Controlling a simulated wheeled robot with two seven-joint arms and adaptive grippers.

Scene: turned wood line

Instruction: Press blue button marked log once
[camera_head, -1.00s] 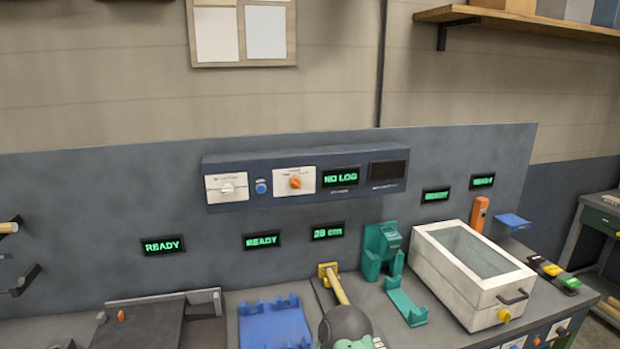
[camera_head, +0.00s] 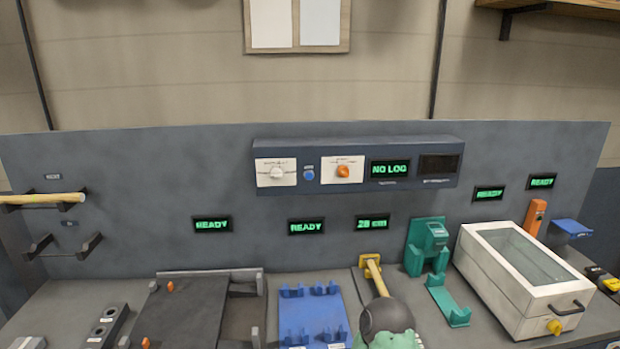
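A small round blue button (camera_head: 309,175) sits on the front of a long dark blue control panel (camera_head: 360,150) fixed to the grey back wall. It lies between a white plate with a pale knob (camera_head: 277,172) and a white plate with an orange knob (camera_head: 343,171). The small label above the button is too small to read. Right of the orange knob, a display (camera_head: 390,168) reads NO LOG in green. Neither of my grippers is in view, and nothing covers the button.
Below the panel, the bench holds a blue rack (camera_head: 312,312), a yellow-handled dark round tool (camera_head: 388,316), a green device (camera_head: 428,246) and a white glass-lidded box (camera_head: 480,266). A wooden rod (camera_head: 40,198) rests on wall brackets at left. The space before the panel is clear.

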